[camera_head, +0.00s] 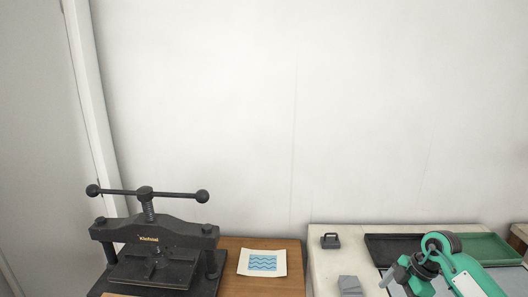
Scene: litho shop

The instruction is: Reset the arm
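A green and dark grey arm, my right one (466,276), comes in from the bottom right corner. It bends at a round joint and its far links point down and left, over the front of the pale table. I make out no fingers on it; its lower end is cut off by the bottom edge. My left arm and its gripper do not show. A black screw press (155,238) stands at the left, with a horizontal bar handle (170,194) with a ball at each end. No gripper touches the press.
A sheet with blue wavy lines (262,263) lies on the wooden table (290,252). The pale table (322,268) at right holds a dark block with a handle (330,241), a grey piece (350,285) and a dark green tray (488,248) behind my arm. A white wall is behind.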

